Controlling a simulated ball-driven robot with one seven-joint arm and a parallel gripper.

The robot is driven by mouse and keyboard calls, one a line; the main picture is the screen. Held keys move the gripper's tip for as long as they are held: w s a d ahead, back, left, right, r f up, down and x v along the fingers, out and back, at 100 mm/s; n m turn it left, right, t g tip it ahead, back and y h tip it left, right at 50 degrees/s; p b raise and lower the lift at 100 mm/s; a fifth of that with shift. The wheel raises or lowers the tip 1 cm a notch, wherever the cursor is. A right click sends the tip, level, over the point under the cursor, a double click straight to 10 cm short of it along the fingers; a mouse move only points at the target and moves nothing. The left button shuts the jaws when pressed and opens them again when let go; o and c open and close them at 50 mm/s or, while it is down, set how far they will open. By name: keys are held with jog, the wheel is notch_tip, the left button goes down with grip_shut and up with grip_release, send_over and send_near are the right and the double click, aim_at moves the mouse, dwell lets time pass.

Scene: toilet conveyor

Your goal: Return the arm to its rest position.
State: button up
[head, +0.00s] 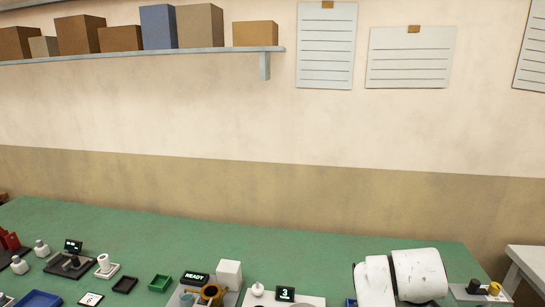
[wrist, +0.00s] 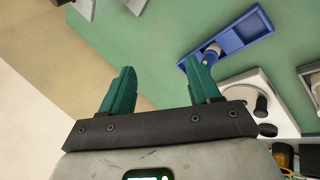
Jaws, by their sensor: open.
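My gripper (wrist: 160,88) shows in the wrist view as two green fingers on a dark bar. The fingers stand wide apart with nothing between them. Beyond the gap are the green bench top and a beige strip. In the head view the white links of my arm rise at the lower right over the bench. They hide part of the bench, and my gripper is not visible there.
The green bench (head: 250,240) carries a READY display (head: 195,278), a white block (head: 229,273), a green tray (head: 160,283) and small devices. In the wrist view, a blue tray (wrist: 252,25) and a white device (wrist: 245,88) lie right of the fingers. A shelf (head: 150,51) hangs above.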

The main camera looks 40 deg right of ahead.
jog(key=s+a+f+y, duration=0.3)
jog(key=a+f, duration=0.6)
jog(key=a, duration=0.3)
jog(key=s+a+f+y, duration=0.3)
jog(key=a+f, duration=0.5)
jog(key=a, duration=0.4)
notch_tip(320, 180, down, 11)
jog(key=a+b, duration=0.1)
jog(key=b, duration=0.9)
jog(key=shift+s+r, duration=0.2)
jog(key=shift+s, duration=0.2)
